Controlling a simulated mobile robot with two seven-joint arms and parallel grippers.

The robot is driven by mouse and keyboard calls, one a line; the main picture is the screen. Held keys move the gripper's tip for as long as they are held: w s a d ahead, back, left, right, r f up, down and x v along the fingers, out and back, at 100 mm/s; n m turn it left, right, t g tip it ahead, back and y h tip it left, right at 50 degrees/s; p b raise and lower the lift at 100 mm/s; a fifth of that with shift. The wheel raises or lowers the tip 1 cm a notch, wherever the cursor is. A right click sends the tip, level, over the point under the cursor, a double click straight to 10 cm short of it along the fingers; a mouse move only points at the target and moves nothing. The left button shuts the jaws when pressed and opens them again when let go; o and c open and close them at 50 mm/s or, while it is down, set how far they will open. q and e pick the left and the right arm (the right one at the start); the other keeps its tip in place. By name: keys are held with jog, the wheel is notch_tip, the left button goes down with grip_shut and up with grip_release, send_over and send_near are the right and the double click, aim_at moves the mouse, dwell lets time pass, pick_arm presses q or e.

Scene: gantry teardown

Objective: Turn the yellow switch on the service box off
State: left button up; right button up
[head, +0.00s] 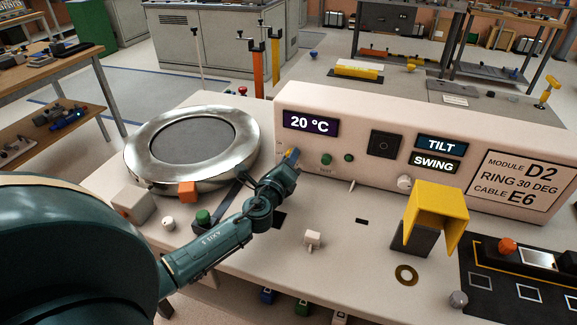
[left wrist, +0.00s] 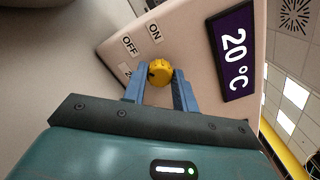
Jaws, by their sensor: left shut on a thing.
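The yellow switch (left wrist: 159,72) is a round knob on the side face of the white service box (left wrist: 190,45), with ON and OFF labels beside it in the left wrist view. My left gripper (left wrist: 160,85) has its blue fingers on either side of the knob and is shut on it. The knob's pointer direction is hard to tell. My right gripper is not in view.
A round metal ring (head: 240,158) stands left of my gripper. A green button (head: 203,217), a white toggle (head: 312,239) and a yellow hood (head: 437,210) stand on the bench top. A purple 20 °C display (head: 310,123) is just above my gripper.

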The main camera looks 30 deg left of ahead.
pick_arm(q)
jog(key=n+b, duration=0.1)
jog(key=n, duration=0.2)
jog(key=shift+f, duration=0.15)
jog(key=n+b, duration=0.1)
jog(key=n, duration=0.1)
jog(key=shift+n, duration=0.3)
jog(key=n, duration=0.5)
jog(key=shift+b, duration=0.4)
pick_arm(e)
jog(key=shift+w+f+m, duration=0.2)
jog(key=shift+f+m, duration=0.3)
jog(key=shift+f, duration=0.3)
pick_arm(q)
jog(key=shift+n, duration=0.3)
jog(key=o, duration=1)
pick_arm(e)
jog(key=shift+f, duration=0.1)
